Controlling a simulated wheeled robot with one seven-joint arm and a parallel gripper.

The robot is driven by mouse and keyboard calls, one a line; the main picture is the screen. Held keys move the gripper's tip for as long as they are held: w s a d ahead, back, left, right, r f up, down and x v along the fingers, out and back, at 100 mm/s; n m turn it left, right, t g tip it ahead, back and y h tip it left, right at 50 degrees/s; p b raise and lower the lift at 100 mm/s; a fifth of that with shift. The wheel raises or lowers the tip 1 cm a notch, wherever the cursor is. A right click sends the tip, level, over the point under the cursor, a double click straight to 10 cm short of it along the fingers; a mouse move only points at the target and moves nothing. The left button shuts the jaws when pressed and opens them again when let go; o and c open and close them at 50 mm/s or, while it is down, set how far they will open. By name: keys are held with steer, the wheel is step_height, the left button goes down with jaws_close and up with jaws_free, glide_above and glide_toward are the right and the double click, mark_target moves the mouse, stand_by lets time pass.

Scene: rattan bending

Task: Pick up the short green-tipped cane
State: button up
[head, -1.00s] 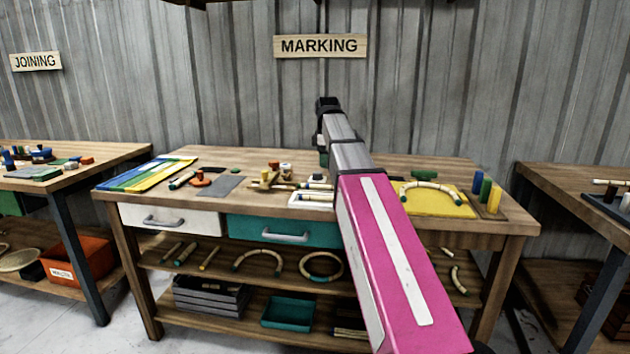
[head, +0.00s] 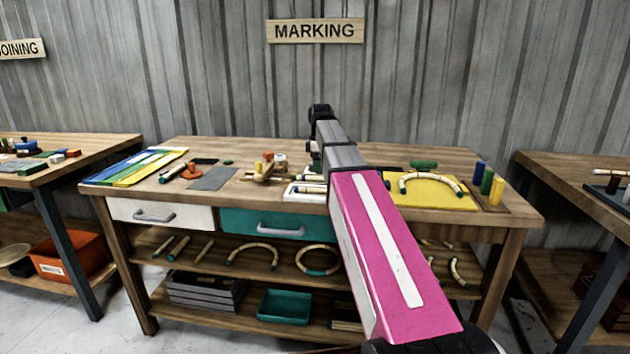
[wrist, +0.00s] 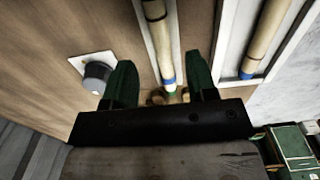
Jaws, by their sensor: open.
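In the wrist view a pale cane (wrist: 155,28) lies in a white-edged tray slot. It has a blue band near its lower end and a small green patch just beyond; I cannot tell whether the green is its tip. My gripper (wrist: 160,62) is open, with green fingers on either side of the cane's lower end and nothing held. A second cane (wrist: 266,38) with a blue end lies in the slot to the right. In the head view the white tray (head: 297,195) is partly behind my arm, and my gripper is hidden. A short cane with dark green ends (head: 173,172) lies at the table's left.
A small dark knob on a white plate (wrist: 77,66) stands left of the fingers. The marking table (head: 400,213) also holds a yellow board (head: 424,196) with a bent cane, upright coloured cylinders (head: 487,182), a grey mat (head: 213,178) and coloured strips (head: 135,168).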

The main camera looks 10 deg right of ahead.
mark_target(315, 179)
step_height(315, 179, down, 4)
steer(key=shift+a+f, duration=0.1)
steer(key=shift+a, duration=0.05)
jaws_close()
stand_by(0.3)
